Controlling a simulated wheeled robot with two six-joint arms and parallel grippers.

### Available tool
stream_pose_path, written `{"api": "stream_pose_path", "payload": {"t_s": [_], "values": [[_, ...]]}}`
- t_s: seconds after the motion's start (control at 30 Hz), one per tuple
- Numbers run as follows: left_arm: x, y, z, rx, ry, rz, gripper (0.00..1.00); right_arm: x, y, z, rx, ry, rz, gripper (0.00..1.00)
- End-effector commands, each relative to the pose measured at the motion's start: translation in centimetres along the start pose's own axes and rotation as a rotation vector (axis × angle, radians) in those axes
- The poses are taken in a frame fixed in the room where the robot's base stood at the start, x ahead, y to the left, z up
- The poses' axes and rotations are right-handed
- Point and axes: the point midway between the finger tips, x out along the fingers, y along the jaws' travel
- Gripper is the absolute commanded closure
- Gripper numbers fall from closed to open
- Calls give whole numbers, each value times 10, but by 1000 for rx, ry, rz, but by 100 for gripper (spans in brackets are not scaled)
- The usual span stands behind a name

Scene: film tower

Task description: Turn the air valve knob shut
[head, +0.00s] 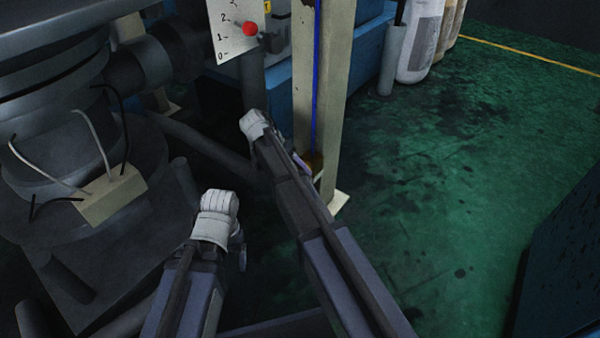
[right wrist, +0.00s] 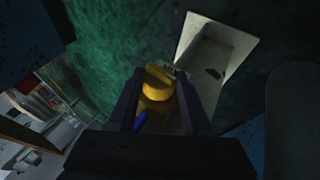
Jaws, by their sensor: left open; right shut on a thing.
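The yellow air valve knob (right wrist: 158,82) shows in the right wrist view between the two dark fingers of my right gripper (right wrist: 155,98), which is shut on it. In the head view a small brownish-yellow part (head: 315,161) shows low on the cream post (head: 321,85), beside my right arm, which hides most of that spot. The right fingertips cannot be made out there. My left gripper (head: 241,252) is open and empty at lower left in the head view, partly hidden behind its own arm, well away from the post.
A blue line (head: 317,70) runs down the post. A white scale plate (head: 236,25) with a red ball (head: 250,29) stands behind. Dark machinery and a cream junction box (head: 110,195) with cables fill the left. Green floor (head: 430,180) is open to the right.

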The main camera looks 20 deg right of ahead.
Motion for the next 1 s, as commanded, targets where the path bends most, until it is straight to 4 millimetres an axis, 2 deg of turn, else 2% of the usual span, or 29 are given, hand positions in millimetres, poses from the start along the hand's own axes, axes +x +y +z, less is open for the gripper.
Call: {"api": "stream_pose_path", "payload": {"t_s": [0.03,0.3,0.87,0.9,1.0], "values": [[6,0,0,0,0,0,21,2,-3,0,-11,-1,23,100],[13,1,-1,0,0,0,21,1,-2,0,-43,-5,103,100],[14,1,-1,0,0,0,21,0,-1,1,-50,-8,124,100],[14,1,-1,0,0,0,21,0,-1,1,-49,-8,125,46],[14,1,-1,0,0,0,21,0,-1,0,-49,-7,124,35]]}}
